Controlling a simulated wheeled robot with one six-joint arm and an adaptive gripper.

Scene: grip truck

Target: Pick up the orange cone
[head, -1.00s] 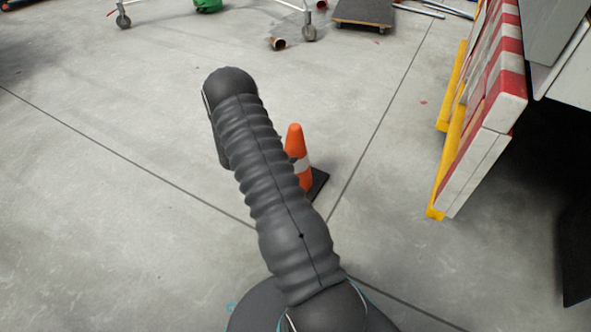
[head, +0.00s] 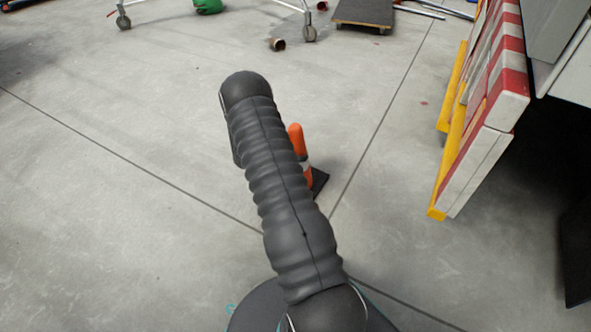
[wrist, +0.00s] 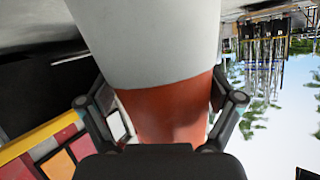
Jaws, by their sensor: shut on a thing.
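The orange cone (head: 297,140) stands upright on the floor with a white band and a black base (head: 319,181). My arm hides its left part in the head view. In the wrist view the cone's orange body (wrist: 165,112) and white band fill the middle. My gripper (wrist: 163,112) has one finger on each side of the cone, shut on its orange part. The head view does not show the gripper, which is hidden by my arm.
A red-and-white striped barrier with yellow feet (head: 452,135) stands at the right. A wheeled dolly (head: 363,14), a green object (head: 208,6) and a short pipe piece (head: 277,44) lie at the back. The floor around the cone is clear.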

